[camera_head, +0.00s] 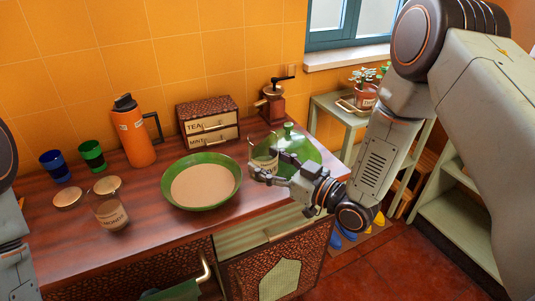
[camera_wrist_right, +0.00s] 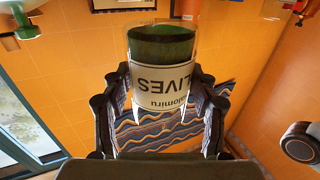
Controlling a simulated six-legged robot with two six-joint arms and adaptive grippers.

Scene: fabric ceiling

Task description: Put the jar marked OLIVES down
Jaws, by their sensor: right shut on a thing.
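The jar marked OLIVES (camera_head: 264,155) is a clear glass jar with a pale label, between the green bowl and a green dome in the head view. My right gripper (camera_head: 268,175) is shut on it. In the right wrist view the jar (camera_wrist_right: 160,48) shows green contents and upside-down letters "LIVES", with the fingers of my right gripper (camera_wrist_right: 158,103) on both sides of it. The fingers cover its lower part in the head view, so I cannot tell if it touches the counter. My left arm shows at the left edge, but its gripper is not in view.
The wooden counter (camera_head: 150,225) holds a green bowl (camera_head: 203,182), a green dome (camera_head: 300,150), a jar marked with another label (camera_head: 110,212), an orange flask (camera_head: 133,135), a tea box (camera_head: 208,122), a grinder (camera_head: 273,103) and two cups. Bare counter lies between the labelled jar and the bowl.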

